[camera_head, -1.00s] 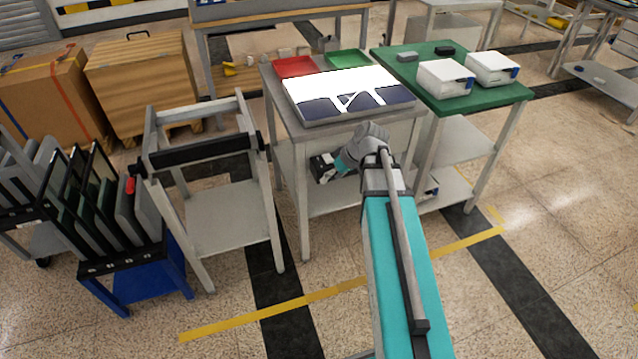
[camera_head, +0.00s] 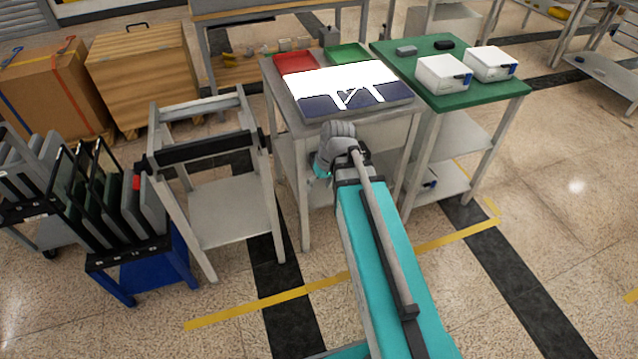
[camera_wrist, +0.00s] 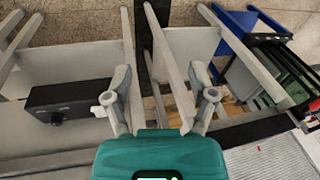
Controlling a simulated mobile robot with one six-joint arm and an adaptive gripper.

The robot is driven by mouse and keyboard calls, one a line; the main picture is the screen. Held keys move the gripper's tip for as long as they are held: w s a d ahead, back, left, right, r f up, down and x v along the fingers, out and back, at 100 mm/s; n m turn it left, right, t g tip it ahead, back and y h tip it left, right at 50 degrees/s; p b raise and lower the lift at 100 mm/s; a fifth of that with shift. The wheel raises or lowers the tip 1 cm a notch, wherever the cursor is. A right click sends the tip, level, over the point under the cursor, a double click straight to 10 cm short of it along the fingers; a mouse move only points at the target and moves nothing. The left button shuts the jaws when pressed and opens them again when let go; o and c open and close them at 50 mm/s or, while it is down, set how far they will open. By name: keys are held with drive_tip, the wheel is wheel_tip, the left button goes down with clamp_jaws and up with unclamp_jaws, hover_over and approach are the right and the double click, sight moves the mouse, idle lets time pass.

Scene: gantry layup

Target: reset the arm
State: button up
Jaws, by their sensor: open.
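My arm reaches forward in the head view, with its wrist in front of the grey table (camera_head: 402,119). My gripper (camera_wrist: 160,92) shows in the wrist view with its two fingers spread apart. Nothing is between the fingers, so it is open and empty. In the head view the gripper itself is hidden behind the wrist. In the wrist view a black box (camera_wrist: 68,97) lies left of the fingers, on a grey surface.
A white and dark-blue panel (camera_head: 322,104), a red tray (camera_head: 294,63) and a green tray (camera_head: 349,54) are on the grey table. A green table (camera_head: 480,96) stands right. A grey frame stand (camera_head: 230,210) and a blue rack (camera_head: 150,270) stand left. Floor at lower right is clear.

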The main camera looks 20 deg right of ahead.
idle(0.3)
drive_tip(key=s+a+r+m+g+h+p, duration=0.1)
drive_tip(key=s+a+r+h+p, duration=0.1)
drive_tip(key=r+p, duration=0.9)
drive_tip(key=shift+s+a+r+m+h+p, duration=0.25)
drive_tip(key=shift+s+a+m+p, duration=0.2)
drive_tip(key=shift+s, duration=0.75)
